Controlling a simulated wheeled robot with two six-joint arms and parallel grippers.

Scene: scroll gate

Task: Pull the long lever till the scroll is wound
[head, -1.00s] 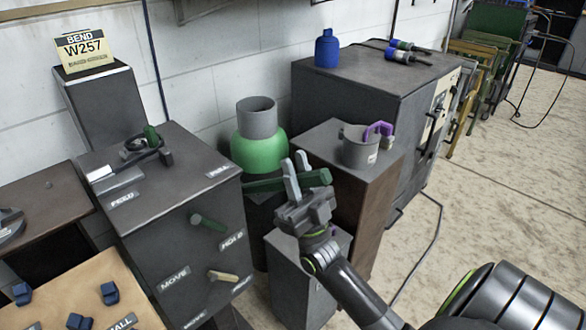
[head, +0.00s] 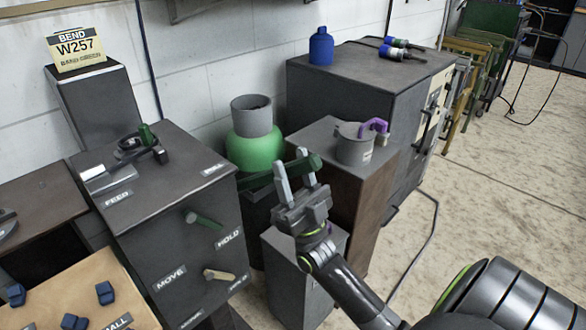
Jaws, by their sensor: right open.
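My right gripper (head: 291,160) is open, its two fingers pointing up in the middle of the head view. A thick dark green bar (head: 259,180) runs behind the fingers, its right end showing just past them; I cannot tell whether it lies between them or touches them. It may be the long lever. A dark cabinet (head: 150,195) marked FEED, HOLD and MOVE stands to the left. It carries a green handle (head: 205,219), a beige handle (head: 219,275) and a green-knobbed crank (head: 147,134) on top. I cannot pick out a scroll. My left gripper is not in view.
A green round vessel with a grey neck (head: 252,115) stands behind the bar. A brown pedestal (head: 355,195) holds a grey pot (head: 352,148) with a purple handle. A low grey box (head: 290,272) stands under my gripper. Open floor (head: 500,200) lies to the right.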

